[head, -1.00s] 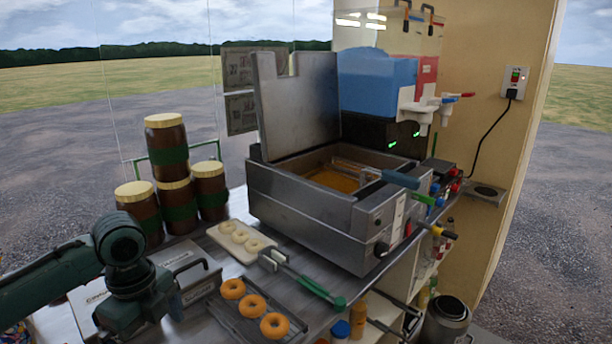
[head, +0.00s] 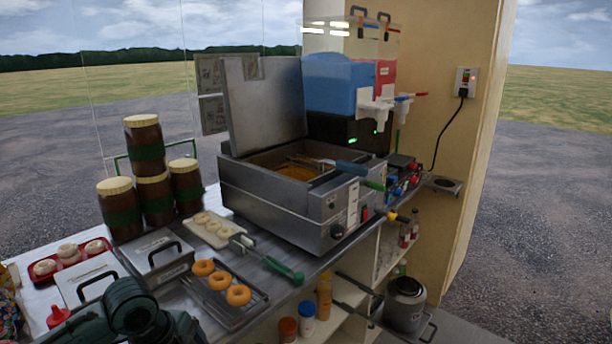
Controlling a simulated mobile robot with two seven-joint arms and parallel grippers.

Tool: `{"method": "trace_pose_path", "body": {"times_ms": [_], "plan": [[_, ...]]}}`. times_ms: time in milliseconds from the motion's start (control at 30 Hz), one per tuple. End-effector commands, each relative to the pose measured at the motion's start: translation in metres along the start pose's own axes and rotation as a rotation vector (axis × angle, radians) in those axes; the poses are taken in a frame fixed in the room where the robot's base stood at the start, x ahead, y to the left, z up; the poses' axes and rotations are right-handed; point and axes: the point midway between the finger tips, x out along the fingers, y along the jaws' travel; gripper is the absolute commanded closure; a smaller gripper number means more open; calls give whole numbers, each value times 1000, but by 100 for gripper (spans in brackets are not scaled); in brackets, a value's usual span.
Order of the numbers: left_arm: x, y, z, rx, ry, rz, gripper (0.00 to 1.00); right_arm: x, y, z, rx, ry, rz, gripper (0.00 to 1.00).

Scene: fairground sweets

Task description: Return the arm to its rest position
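My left arm shows at the bottom left of the head view as dark green links with a round joint. It is in front of the counter (head: 205,325), near the metal lidded boxes, and is cut off by the lower edge. The fingers of my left gripper are out of the picture, so what they hold cannot be seen. My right arm and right gripper do not show.
A fryer (head: 275,205) with raised lid stands mid-counter. Stacked brown jars (head: 145,150), a board of pale rings (head: 226,241), a rack of orange doughnuts (head: 246,312), tongs (head: 270,262) and a red tray (head: 100,240) sit nearby. Bottles fill the shelf below.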

Motion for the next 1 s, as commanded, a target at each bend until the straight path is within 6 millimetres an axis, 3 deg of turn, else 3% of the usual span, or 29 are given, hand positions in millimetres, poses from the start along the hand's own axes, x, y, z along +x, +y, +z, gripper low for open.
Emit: {"method": "trace_pose_path", "body": {"times_ms": [33, 200, 400, 533, 700, 833, 1000], "plan": [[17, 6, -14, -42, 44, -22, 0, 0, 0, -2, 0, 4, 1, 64], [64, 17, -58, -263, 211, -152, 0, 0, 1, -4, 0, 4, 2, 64], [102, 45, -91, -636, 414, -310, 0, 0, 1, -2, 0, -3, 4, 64], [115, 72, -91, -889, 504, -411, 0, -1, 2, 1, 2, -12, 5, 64], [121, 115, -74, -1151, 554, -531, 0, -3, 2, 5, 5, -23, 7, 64], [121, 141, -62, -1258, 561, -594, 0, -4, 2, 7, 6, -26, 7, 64], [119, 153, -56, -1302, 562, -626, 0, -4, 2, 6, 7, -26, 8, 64]]}}
